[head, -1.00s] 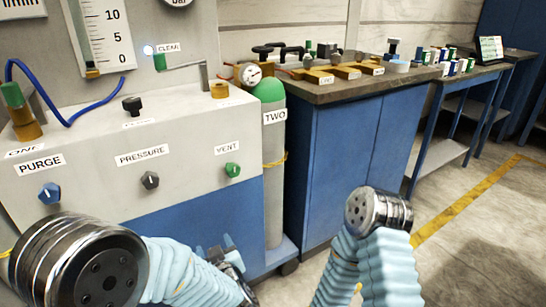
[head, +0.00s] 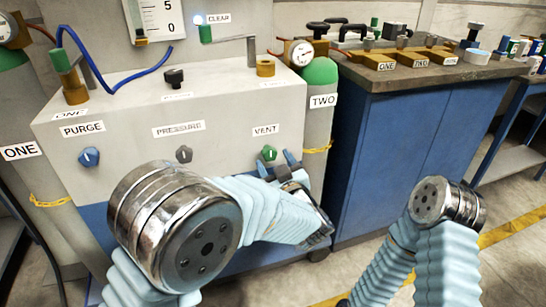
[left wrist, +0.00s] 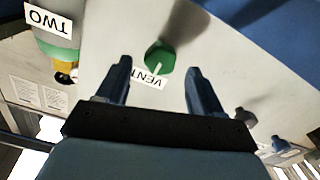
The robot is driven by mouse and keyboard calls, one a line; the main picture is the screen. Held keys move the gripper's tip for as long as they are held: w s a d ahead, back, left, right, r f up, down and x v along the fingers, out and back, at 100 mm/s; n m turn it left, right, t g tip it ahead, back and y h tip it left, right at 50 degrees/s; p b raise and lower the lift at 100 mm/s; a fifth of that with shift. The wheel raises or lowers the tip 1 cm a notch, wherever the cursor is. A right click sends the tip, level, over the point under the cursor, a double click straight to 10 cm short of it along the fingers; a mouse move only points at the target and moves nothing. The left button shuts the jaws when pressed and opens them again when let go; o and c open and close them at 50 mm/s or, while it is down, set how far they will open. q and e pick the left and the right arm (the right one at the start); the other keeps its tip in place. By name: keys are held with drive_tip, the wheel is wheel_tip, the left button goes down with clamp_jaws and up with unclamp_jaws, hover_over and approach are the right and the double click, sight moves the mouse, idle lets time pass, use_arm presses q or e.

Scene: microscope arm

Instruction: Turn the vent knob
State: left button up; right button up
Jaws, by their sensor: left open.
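The green vent knob (head: 268,153) sits on the white front panel below the VENT label (head: 265,130). In the left wrist view the knob (left wrist: 160,58) lies beyond the fingertips, between the lines of the two fingers. My left gripper (head: 276,164) is just below and beside the knob in the head view. The left gripper (left wrist: 161,78) is open and empty, with a finger on each side of the knob's direction; I cannot tell whether either touches it. My right gripper is not in view; only the right arm's links show.
The blue purge knob (head: 89,157) and dark pressure knob (head: 184,154) are on the same panel to the left. A green-topped cylinder labelled TWO (head: 320,110) stands right of the panel. A blue cabinet (head: 395,150) is further right.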

sight(270, 154)
use_arm(q)
drive_tip(key=shift+x, duration=1.05)
drive_tip(key=shift+c, duration=0.2)
